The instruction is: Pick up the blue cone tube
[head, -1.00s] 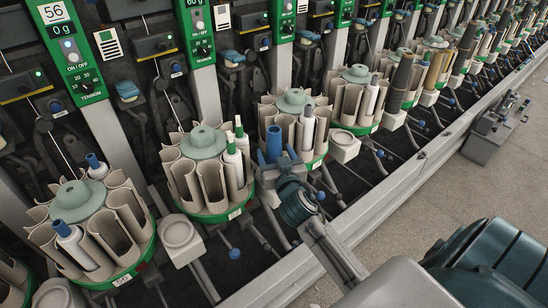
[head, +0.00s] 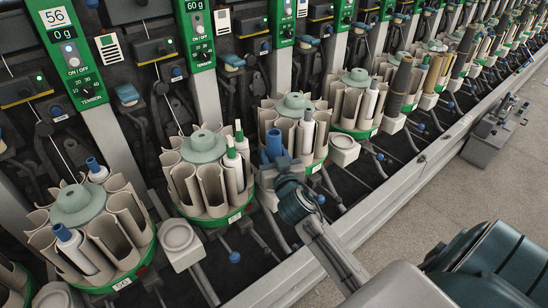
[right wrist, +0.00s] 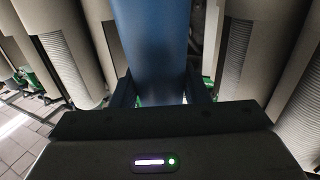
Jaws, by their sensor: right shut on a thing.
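The blue cone tube (head: 273,143) stands at the near side of the middle round magazine in the head view. My right gripper (head: 284,168) is at it, with the arm coming in from the lower right. In the right wrist view the blue cone tube (right wrist: 152,45) rises between the two dark fingers of my right gripper (right wrist: 160,92), which are shut on it. The tube looks about upright. Its lower end is hidden behind the gripper. My left gripper is in neither view.
The magazine (head: 318,166) around the tube has several beige pockets and a pale green hub (head: 294,105). Another magazine (head: 205,215) with green-tipped tubes stands to its left. A metal rail (head: 352,232) runs along the front, with open floor (head: 440,185) beyond.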

